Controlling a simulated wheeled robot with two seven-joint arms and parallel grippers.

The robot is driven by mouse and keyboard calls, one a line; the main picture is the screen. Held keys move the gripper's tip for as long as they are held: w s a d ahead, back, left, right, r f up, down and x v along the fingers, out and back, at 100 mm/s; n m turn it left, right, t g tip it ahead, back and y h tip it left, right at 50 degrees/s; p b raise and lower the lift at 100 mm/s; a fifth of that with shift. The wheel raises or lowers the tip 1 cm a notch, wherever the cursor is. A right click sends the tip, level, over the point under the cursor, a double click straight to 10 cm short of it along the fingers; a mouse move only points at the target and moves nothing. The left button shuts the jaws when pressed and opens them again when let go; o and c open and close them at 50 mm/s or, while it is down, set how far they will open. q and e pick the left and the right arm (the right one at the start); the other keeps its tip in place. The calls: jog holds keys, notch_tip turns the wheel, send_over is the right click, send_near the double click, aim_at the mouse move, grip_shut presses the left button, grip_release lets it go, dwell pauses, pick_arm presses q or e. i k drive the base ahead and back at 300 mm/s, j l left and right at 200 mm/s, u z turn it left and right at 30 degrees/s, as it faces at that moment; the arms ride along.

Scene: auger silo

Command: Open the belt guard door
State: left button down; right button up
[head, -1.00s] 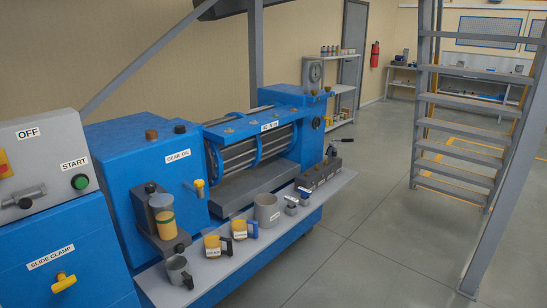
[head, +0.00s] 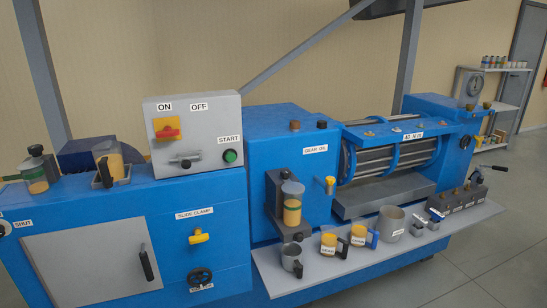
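A grey door panel (head: 85,262) is set in the front of the blue machine housing at the lower left of the head view. It looks closed, and its lower edge runs near the bottom of the frame. A black upright handle (head: 147,263) is on its right side. No label naming it the belt guard door is legible. A round knob (head: 4,228) beside a SHUT label (head: 22,223) is partly cut off at the left edge. Neither of my grippers is in view.
A grey switch box (head: 195,133) stands on the housing. A yellow slide clamp knob (head: 200,236) and a black handwheel (head: 201,277) are right of the door. A grey shelf (head: 335,262) with mugs sticks out at the front right. Open floor (head: 490,255) lies at right.

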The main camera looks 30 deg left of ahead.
aim_at(79, 266)
jog(key=u, duration=2.15)
